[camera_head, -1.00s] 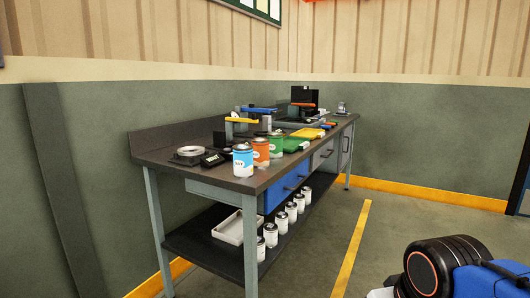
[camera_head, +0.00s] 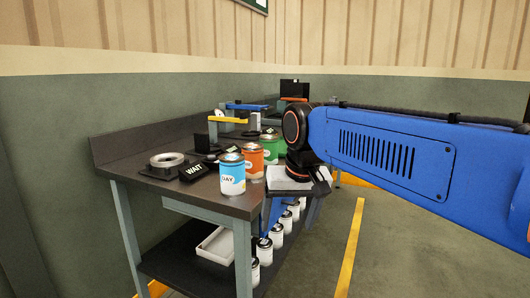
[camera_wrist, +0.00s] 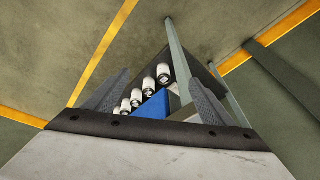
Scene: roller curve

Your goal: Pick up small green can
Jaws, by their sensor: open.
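The green can (camera_head: 268,151) stands upright on the workbench, third in a row behind the blue can (camera_head: 231,174) and the orange can (camera_head: 252,160). My arm partly covers its right side in the head view. My gripper (camera_head: 291,207) hangs by the front edge of the bench, to the right of the cans and nearer than the green one. Its fingers point down, spread apart with nothing between them. In the wrist view my gripper (camera_wrist: 156,98) is open too, and no green can shows there.
The bench (camera_head: 120,158) also carries a grey ring-shaped part (camera_head: 167,160), a black display (camera_head: 194,171) and yellow and blue fixtures behind. Its lower shelf holds a white tray (camera_head: 217,243) and several white cans (camera_wrist: 137,92). The floor right of the bench is clear.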

